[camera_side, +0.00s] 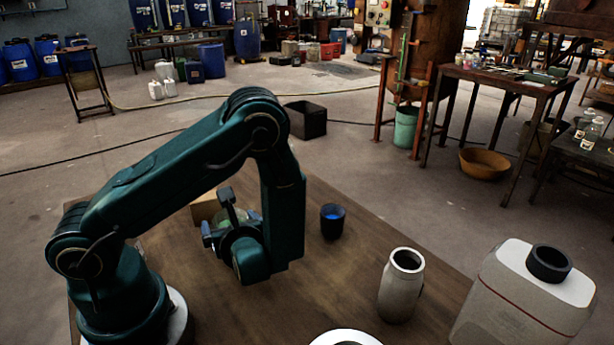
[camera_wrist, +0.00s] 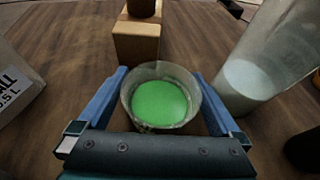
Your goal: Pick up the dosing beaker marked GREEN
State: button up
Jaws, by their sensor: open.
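A pale, translucent beaker (camera_wrist: 127,96) with bright green contents stands in the middle of the wrist view. I see no lettering on it. My gripper (camera_wrist: 160,82) is open, with one blue finger on each side of the beaker. The fingers look apart from its wall, though contact low down is hidden. In the side view my gripper (camera_side: 217,216) is low over the table, and the beaker (camera_side: 236,214) shows only partly behind it.
A wooden block (camera_wrist: 136,42) stands just beyond the beaker. A clear vessel (camera_wrist: 262,60) is close on the right, a labelled box (camera_wrist: 14,85) on the left. A dark cup with blue inside (camera_side: 333,224), a grey bottle (camera_side: 401,290) and a large jug (camera_side: 520,300) share the table.

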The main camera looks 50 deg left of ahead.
jog(key=shift+a, duration=0.1)
jog(key=c, duration=1.5)
jog(key=shift+r, duration=0.1)
